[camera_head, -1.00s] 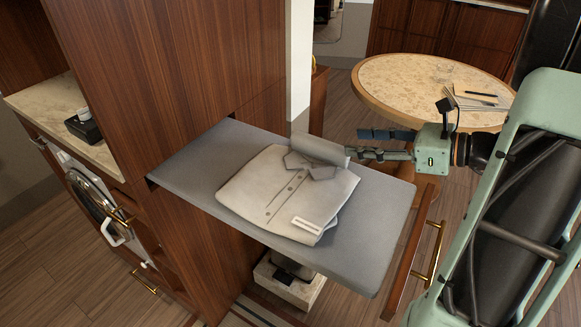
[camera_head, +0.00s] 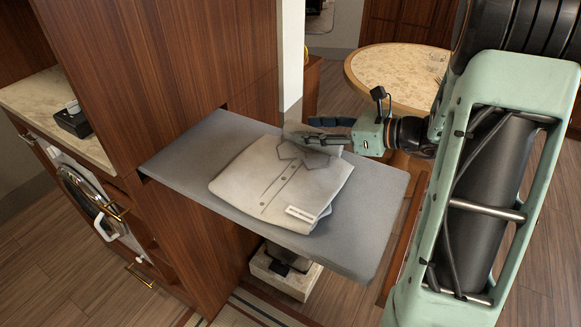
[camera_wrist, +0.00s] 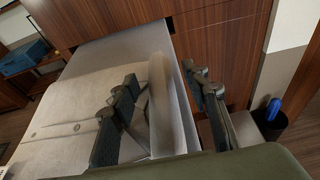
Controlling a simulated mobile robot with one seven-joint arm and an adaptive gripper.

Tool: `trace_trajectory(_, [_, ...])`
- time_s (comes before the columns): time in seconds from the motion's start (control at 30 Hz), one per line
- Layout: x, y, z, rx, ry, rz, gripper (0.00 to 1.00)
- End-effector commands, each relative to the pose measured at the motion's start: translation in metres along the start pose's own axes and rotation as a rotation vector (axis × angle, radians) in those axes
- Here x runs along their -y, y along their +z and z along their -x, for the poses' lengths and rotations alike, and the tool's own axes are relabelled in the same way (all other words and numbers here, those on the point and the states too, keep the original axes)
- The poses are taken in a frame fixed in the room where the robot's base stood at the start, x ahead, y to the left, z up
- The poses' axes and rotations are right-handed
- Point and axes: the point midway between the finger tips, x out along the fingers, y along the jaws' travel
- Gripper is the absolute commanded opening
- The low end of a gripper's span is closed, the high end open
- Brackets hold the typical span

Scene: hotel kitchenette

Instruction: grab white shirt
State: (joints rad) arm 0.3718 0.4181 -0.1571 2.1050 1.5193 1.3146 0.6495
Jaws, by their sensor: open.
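The white shirt (camera_head: 275,185) lies folded on the grey pull-out board, with buttons, a grey collar and a pale label near its lower edge. In the wrist view the shirt (camera_wrist: 60,120) fills the left side. A pale rolled or upright fold (camera_wrist: 160,105) rises at its collar end; whether it is part of the shirt I cannot tell. My gripper (camera_head: 316,130) is at the collar end, coming from the right. It is open, with one finger on the shirt's side of the fold and the other beyond it. The far finger's contact is unclear.
The grey board (camera_head: 350,220) juts from the wooden cabinet (camera_head: 190,80), with bare room at its right and left. A round table (camera_head: 400,70) stands behind. A washing machine (camera_head: 80,190) and a counter (camera_head: 40,100) are at left.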

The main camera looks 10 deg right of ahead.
Motion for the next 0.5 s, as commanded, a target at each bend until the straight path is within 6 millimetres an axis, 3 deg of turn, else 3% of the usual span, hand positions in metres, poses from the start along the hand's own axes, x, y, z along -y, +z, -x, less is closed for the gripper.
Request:
trace_trajectory(0.13, [0.0003, 0.0000, 0.0005, 0.000, -0.001, 0.000, 0.42])
trace_trajectory(0.5, [0.0001, 0.0000, 0.0009, 0.000, 0.000, 0.000, 0.02])
